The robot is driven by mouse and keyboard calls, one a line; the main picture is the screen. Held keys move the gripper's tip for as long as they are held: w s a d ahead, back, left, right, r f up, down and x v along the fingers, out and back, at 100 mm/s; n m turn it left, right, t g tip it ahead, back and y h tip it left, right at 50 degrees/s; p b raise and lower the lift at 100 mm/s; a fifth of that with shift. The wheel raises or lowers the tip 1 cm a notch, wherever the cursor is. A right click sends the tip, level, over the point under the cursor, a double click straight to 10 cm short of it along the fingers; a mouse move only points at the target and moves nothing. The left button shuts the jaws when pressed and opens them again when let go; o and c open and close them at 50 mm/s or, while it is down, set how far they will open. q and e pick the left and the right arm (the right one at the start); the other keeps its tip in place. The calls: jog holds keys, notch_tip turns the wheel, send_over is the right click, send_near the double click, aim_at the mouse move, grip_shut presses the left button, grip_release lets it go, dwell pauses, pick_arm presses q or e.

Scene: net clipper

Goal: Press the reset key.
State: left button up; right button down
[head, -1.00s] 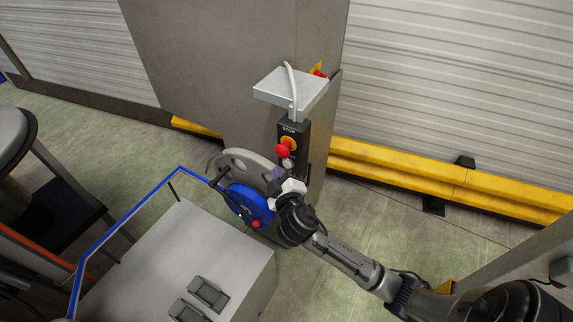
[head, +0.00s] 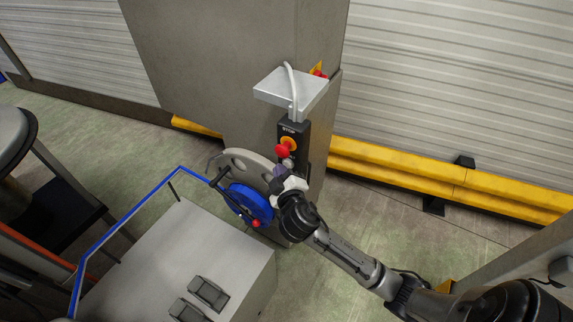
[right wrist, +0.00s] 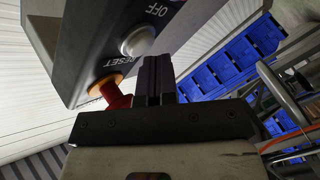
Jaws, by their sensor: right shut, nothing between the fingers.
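The dark control box (head: 297,132) hangs below a grey bracket in the head view. It carries a red mushroom button (head: 282,150) on an orange ring, with a pale round key (head: 287,163) below it. In the right wrist view the box appears upside down; the RESET label lies between the red button (right wrist: 116,96) and the pale round key (right wrist: 138,41). My right gripper (head: 279,171) is shut and empty, just below the pale key. Its dark fingers (right wrist: 155,76) show beside the key; I cannot tell whether they touch the panel. My left gripper is not in view.
A blue wheel (head: 250,203) and a grey disc stand just left of my right gripper. A grey cabinet top (head: 185,240) with a blue rail is at lower left. A yellow barrier (head: 450,185) runs along the right wall. Blue bins (right wrist: 240,55) show in the right wrist view.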

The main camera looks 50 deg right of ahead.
jog(key=shift+d, duration=0.3)
jog(key=shift+w+d, duration=0.1)
dwell(0.5)
jog(key=shift+a, duration=0.2)
jog(key=shift+s+a, duration=0.25)
jog(key=shift+a, duration=0.35)
jog(key=shift+a, duration=0.1)
jog(key=shift+s+a, duration=0.2)
jog(key=shift+a, duration=0.6)
jog(key=shift+s+a, duration=0.2)
jog(key=shift+a, duration=0.55)
jog(key=shift+s+a, duration=0.2)
jog(key=shift+a, duration=0.6)
